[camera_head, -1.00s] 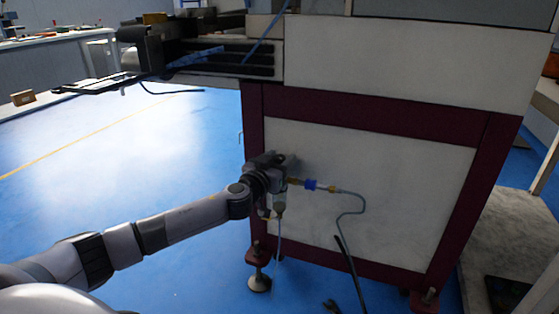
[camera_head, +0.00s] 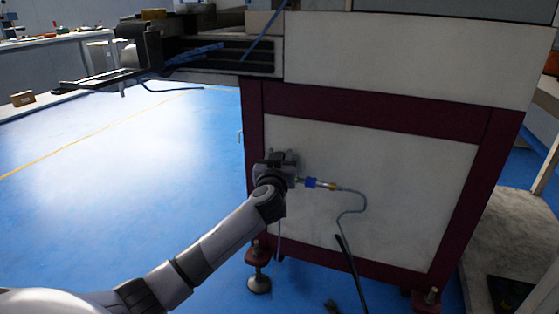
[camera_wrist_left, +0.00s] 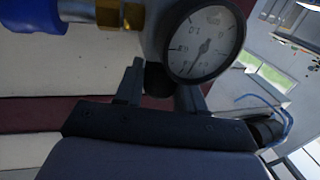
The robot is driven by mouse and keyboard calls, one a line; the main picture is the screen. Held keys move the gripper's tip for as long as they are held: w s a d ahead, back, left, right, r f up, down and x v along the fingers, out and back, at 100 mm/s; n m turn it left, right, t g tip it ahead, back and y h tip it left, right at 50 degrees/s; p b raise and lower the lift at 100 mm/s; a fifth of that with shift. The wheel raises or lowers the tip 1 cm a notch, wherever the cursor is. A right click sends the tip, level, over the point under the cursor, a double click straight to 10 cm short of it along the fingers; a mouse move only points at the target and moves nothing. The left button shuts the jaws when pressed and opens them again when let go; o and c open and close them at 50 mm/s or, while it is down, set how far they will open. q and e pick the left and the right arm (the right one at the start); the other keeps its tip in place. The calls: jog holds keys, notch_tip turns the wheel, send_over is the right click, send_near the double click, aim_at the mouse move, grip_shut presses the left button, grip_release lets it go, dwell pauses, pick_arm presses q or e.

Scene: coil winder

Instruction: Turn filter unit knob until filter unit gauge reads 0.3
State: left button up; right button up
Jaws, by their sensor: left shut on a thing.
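The filter unit is on the white side panel of the machine; in the head view my gripper and wrist hide most of it. My left gripper (camera_head: 278,160) is at the unit. In the left wrist view the gripper (camera_wrist_left: 160,88) has its two dark fingers on either side of the dark filter unit knob (camera_wrist_left: 157,80) and is shut on it. The round white filter unit gauge (camera_wrist_left: 212,35) stands just beside the right finger, tilted in the picture. Its numbers and needle are too small to read surely. My right gripper is not in view.
A blue fitting (camera_head: 311,183) with brass ends joins the unit to a thin curved hose (camera_head: 361,203) on the panel. The machine's dark red frame (camera_head: 254,150) surrounds the panel. Open blue floor (camera_head: 130,150) lies to the left.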

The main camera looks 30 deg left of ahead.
pick_arm(q)
jog(key=n+g+y, duration=0.5)
jog(key=y, duration=0.1)
jog(key=shift+d, duration=0.1)
jog(key=shift+n+g+y, duration=1.2)
jog(key=shift+n+g, duration=0.4)
jog(key=shift+g, duration=0.5)
jog(key=shift+n+g+y, duration=0.5)
jog(key=shift+n+g, duration=0.6)
jog(key=shift+g, duration=0.6)
jog(key=o, duration=0.9)
jog(key=shift+a, duration=0.2)
jog(key=shift+o, duration=0.2)
jog(key=shift+d, duration=0.1)
jog(key=s+d, duration=0.1)
jog(key=d, duration=0.6)
jog(key=shift+s+p, duration=0.2)
jog(key=shift+p, duration=0.1)
